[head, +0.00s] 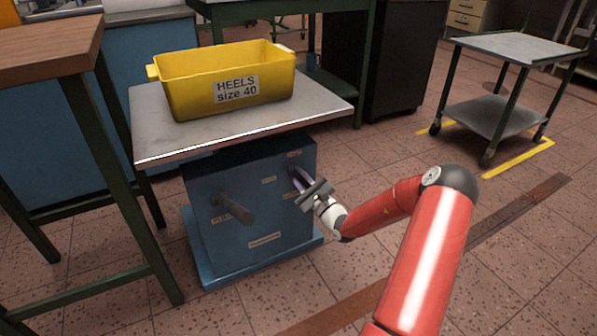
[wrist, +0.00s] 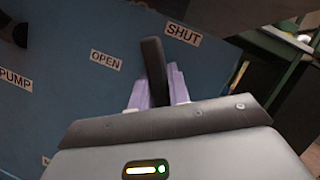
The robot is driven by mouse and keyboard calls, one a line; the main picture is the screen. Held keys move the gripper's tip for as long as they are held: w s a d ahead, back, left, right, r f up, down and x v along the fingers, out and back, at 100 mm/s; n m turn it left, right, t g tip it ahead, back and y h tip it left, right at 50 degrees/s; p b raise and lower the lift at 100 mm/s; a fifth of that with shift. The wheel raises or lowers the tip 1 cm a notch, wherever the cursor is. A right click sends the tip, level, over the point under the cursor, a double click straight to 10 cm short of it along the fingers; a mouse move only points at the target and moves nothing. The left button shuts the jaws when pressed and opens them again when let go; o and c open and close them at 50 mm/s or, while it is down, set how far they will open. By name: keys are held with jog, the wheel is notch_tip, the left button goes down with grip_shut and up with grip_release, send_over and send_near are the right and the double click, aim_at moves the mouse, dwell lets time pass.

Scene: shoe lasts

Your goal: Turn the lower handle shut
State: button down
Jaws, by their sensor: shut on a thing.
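The handle (wrist: 152,58) is a dark bar on the blue cabinet (head: 253,245). In the wrist view it lies between an OPEN label (wrist: 105,60) and a SHUT label (wrist: 182,34), close to both. My gripper (head: 300,180) is at the right of the cabinet's front, and its pale purple fingers also show in the wrist view (wrist: 156,88). They are closed on either side of the handle. The handle's near end is hidden by my gripper, and in the head view most of the handle is covered.
A thick dark pump lever (head: 235,208) sticks out of the cabinet left of my gripper. A pale tabletop (head: 315,105) overhangs the cabinet and bears a yellow HEELS bin (head: 185,95). A wooden-topped table (head: 45,50) stands left, a trolley (head: 525,48) at the back right. Floor on the right is free.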

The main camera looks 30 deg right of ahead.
jog(key=m+h+p, duration=0.1)
jog(key=m+p, duration=0.1)
jog(key=m, duration=0.1)
jog(key=m+t+h+p, duration=0.1)
jog(key=m+p, duration=0.1)
jog(key=m, duration=0.1)
jog(key=shift+d+r+h, duration=0.1)
jog(key=shift+r+h, duration=0.1)
jog(key=shift+h, duration=0.2)
jog(key=shift+f+m+h+p, duration=0.1)
jog(key=shift+m+h+p, duration=0.9)
jog(key=shift+m, duration=0.8)
jog(key=shift+d, duration=0.1)
jog(key=c, duration=1.3)
grip_release()
jog(key=v, duration=0.7)
jog(key=shift+s+f, duration=0.3)
jog(key=shift+f, duration=0.05)
jog(key=shift+s, duration=0.1)
